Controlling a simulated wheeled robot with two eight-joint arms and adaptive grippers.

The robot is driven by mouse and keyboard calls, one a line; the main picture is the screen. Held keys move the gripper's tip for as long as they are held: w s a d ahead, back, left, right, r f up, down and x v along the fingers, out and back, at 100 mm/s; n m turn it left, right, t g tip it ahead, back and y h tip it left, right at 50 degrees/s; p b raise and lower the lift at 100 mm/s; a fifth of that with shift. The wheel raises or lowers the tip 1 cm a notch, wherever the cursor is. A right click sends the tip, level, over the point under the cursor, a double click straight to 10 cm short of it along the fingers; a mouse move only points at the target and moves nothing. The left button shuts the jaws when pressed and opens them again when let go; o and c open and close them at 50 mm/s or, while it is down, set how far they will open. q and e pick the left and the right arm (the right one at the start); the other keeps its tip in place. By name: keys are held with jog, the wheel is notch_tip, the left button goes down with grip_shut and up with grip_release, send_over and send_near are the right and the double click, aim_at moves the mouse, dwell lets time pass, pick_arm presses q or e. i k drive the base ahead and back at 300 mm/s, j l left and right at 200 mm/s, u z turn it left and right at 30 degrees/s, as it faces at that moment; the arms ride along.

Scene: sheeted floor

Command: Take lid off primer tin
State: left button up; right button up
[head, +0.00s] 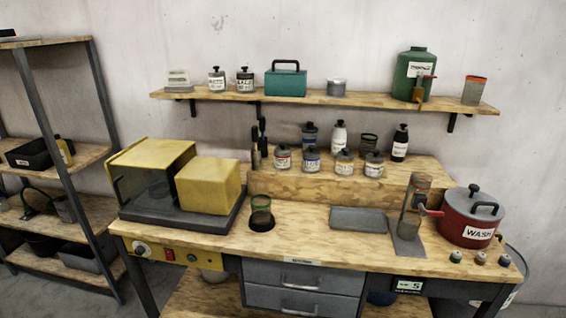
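Several small labelled tins stand in a row on the raised wooden step of the bench, such as a tin with a red-marked label (283,158), one with a blue-marked label (312,160), one with a yellow-marked label (344,163) and a grey one (374,166). Each appears closed on top with a dark knob. The labels are too small to read, so I cannot tell which is the primer tin. Neither of my grippers is in view.
A red WASH pot (468,222) with a grey lid stands at the bench's right, beside a metal stand (407,243). A yellow machine (152,160) fills the left. A green cup (261,211) and a grey tray (358,218) sit mid-bench. A wall shelf (330,97) hangs above.

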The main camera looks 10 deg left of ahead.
aim_at(376, 154)
jog(key=k+l, duration=0.3)
jog(key=k, duration=0.2)
jog(key=k+l, duration=0.35)
jog(key=k, duration=0.15)
jog(key=l, duration=0.25)
jog(key=i+z, duration=0.15)
jog(key=i, duration=0.3)
jog(key=i+j+z, duration=0.1)
jog(key=i, duration=0.3)
jog(key=i+j+z, duration=0.15)
jog(key=i, duration=0.25)
